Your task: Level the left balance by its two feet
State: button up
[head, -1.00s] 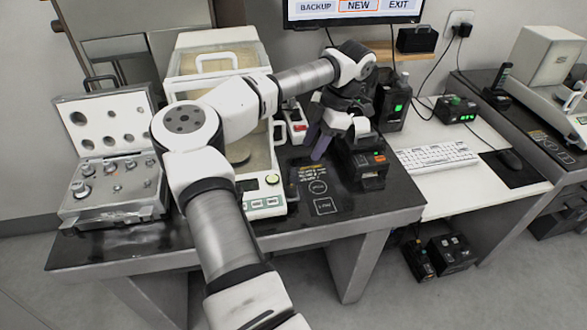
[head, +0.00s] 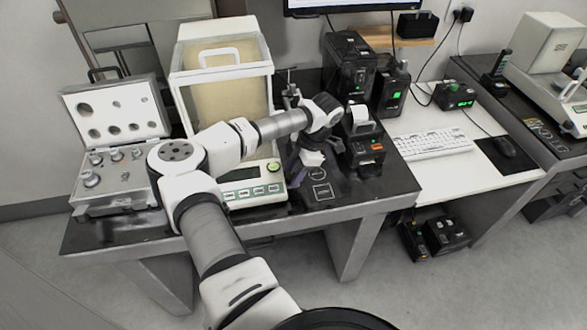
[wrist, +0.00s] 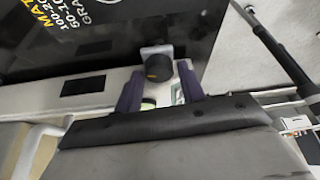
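The left balance (head: 176,85), a glass-sided cabinet with a white frame, stands on the black table (head: 110,236). Its front panel (head: 250,192) has a display and green-marked keys. A small round yellow-green spot (head: 273,166), perhaps the level bubble, shows at the panel's right; its reading is too small to tell. My gripper (head: 298,172) is low, just right of the balance's front. In the wrist view, my gripper (wrist: 159,72) has two purple fingers spread apart. A dark round knob (wrist: 158,67), apparently a foot, lies between their tips; contact is not visible. The other foot is not distinguishable.
An open weight case (head: 118,205) stands left of the balance. A small printer (head: 362,150) and black boxes (head: 350,65) stand right of my gripper. A keyboard (head: 432,142) lies on the white desk.

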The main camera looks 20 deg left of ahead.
jog(key=shift+f, duration=0.1)
jog(key=c, duration=0.7)
jog(key=shift+f+m+b, duration=0.15)
jog(key=shift+m+b, duration=0.55)
jog(key=shift+b, duration=0.3)
jog(key=shift+r+m+t+y+b, duration=0.2)
jog(key=shift+m+t+y+b, duration=0.2)
jog(key=shift+m+t+b, duration=0.4)
jog(key=o, duration=0.7)
jog(key=b+v, duration=0.3)
jog(key=v, duration=1.1)
jog(key=shift+w+b, duration=0.2)
jog(key=shift+b, duration=0.1)
